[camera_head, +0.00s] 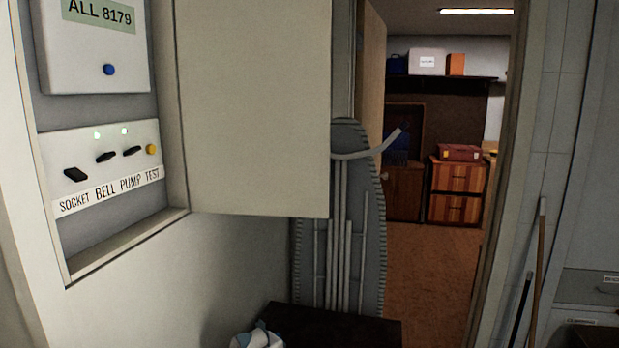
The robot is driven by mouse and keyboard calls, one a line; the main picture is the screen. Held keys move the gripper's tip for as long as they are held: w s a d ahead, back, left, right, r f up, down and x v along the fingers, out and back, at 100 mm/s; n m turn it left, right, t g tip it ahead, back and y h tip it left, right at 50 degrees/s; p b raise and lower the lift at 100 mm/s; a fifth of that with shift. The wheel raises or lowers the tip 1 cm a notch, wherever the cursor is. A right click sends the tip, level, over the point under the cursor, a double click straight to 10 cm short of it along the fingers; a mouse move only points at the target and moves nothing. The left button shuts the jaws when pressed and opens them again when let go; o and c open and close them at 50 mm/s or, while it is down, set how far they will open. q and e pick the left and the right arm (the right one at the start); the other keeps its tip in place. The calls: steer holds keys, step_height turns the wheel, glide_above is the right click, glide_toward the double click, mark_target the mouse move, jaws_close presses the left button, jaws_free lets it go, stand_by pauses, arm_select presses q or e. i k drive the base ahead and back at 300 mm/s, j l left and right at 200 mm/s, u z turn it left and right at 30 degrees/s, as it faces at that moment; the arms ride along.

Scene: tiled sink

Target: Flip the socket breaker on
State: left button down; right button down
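The breaker panel (100,142) is at the left, in a recessed wall box with its door (255,100) swung open to the right. The black socket breaker (76,174) is the leftmost switch, above the label word SOCKET (75,203). Its lever looks different in tilt from the bell switch (106,157) and the pump switch (132,151). A yellow test button (151,149) sits at the right end. Neither gripper is in view.
A white unit (95,45) with a blue button hangs above the panel. An ironing board (345,220) leans beyond the open door. A dark surface (335,328) is at the bottom centre. A doorway (430,240) leads to a room with drawers. Poles (538,260) lean at right.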

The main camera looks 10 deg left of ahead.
mark_target(76, 175)
steer(key=u, duration=1.4)
steer(key=j+z, duration=0.1)
steer(key=z, duration=0.35)
